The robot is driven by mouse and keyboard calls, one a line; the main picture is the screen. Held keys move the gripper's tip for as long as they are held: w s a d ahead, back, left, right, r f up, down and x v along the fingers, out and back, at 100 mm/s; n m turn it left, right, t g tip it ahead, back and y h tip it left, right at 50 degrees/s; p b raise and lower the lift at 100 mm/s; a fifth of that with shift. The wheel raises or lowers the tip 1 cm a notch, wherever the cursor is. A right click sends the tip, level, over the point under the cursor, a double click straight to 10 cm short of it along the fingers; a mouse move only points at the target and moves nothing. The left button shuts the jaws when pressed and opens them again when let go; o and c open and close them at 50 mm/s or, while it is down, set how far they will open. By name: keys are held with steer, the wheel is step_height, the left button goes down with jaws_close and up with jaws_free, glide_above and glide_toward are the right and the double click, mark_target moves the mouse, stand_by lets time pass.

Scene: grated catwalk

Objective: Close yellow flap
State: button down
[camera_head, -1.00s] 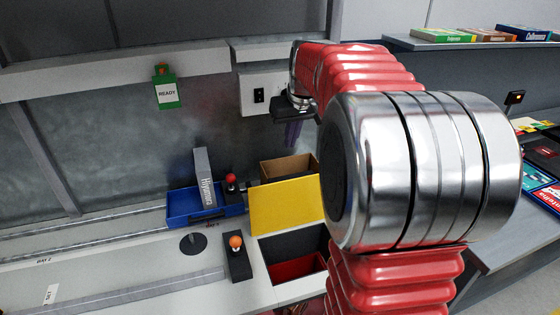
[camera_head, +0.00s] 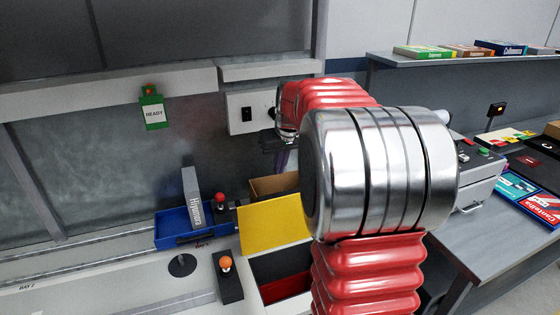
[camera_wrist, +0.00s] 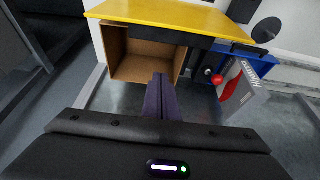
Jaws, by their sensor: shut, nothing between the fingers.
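The yellow flap (camera_head: 272,224) stands raised and tilted in the head view, on the edge of a dark opening with a red inside (camera_head: 285,288). In the wrist view the flap (camera_wrist: 180,22) runs across the top, beyond an open cardboard box (camera_wrist: 143,68). My gripper (camera_wrist: 160,82) is shut and empty, its dark purple fingers pointing toward the box. In the head view my gripper (camera_head: 283,160) is partly hidden behind my arm, above and behind the flap. The right end of the flap is hidden by my arm.
A blue tray (camera_head: 172,236) with a grey box (camera_head: 191,196) stands left of the flap. A red-knobbed lever (camera_head: 220,199) and an orange-knobbed lever (camera_head: 225,264) are close by. A green READY tag (camera_head: 153,112) hangs on the back wall. A grey desk stands at right.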

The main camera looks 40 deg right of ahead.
steer(key=shift+s+a+f, duration=0.1)
steer(key=shift+s+f, duration=0.25)
steer(key=shift+f, duration=0.45)
steer(key=shift+s+a+f, duration=0.1)
steer(key=shift+s+f, duration=0.2)
steer(key=shift+f, duration=0.5)
steer(key=shift+s+a+f, duration=0.1)
steer(key=shift+s+f, duration=0.25)
steer(key=shift+f, duration=0.45)
steer(key=shift+s, duration=0.1)
